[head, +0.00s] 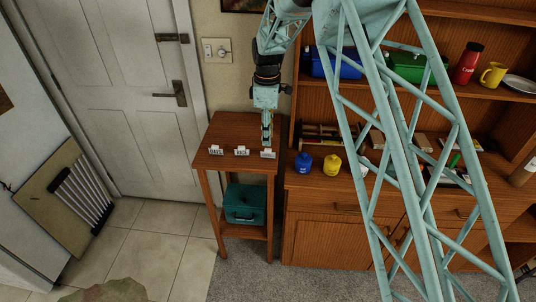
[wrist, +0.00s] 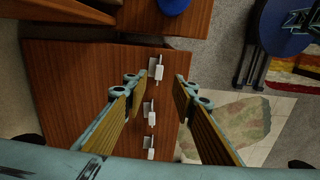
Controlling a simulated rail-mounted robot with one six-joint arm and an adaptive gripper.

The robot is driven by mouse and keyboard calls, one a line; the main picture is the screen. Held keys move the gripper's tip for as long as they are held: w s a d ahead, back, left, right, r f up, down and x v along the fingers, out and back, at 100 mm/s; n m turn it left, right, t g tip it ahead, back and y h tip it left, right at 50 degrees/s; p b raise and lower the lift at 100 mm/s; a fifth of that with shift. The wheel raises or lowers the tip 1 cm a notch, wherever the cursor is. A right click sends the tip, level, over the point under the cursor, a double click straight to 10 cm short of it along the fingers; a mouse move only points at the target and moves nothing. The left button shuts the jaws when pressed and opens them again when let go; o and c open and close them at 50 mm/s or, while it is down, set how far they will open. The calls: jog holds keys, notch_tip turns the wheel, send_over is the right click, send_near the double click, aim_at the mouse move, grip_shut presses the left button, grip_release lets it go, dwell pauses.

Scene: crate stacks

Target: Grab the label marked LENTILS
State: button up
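Three small white labels stand in a row on the small wooden table. In the head view the left label (head: 216,150) seems to read OATS and the middle label (head: 242,151) seems to read RICE. The right label (head: 268,154) is just below my gripper (head: 267,141), and its word is too small to read. In the wrist view my gripper (wrist: 157,83) is open, with the far label (wrist: 157,70) showing between its fingertips. No contact is visible. The other two labels, the middle one (wrist: 150,113) and the near one (wrist: 150,153), lie in line below it.
The small table (head: 238,128) stands beside a wooden cabinet (head: 330,195). A blue jar (head: 303,163) and a yellow jar (head: 332,165) stand on the cabinet, right of the labels. A teal box (head: 245,203) sits on the table's lower shelf. A door (head: 130,100) is at left.

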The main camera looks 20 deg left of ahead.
aim_at(268, 149)
jog(key=shift+f, duration=1.3)
jog(key=shift+f, duration=0.1)
jog(key=shift+w+f, duration=0.15)
jog(key=shift+f, duration=2.4)
jog(key=shift+c, duration=0.7)
jog(key=c, duration=0.6)
jog(key=shift+c, duration=0.2)
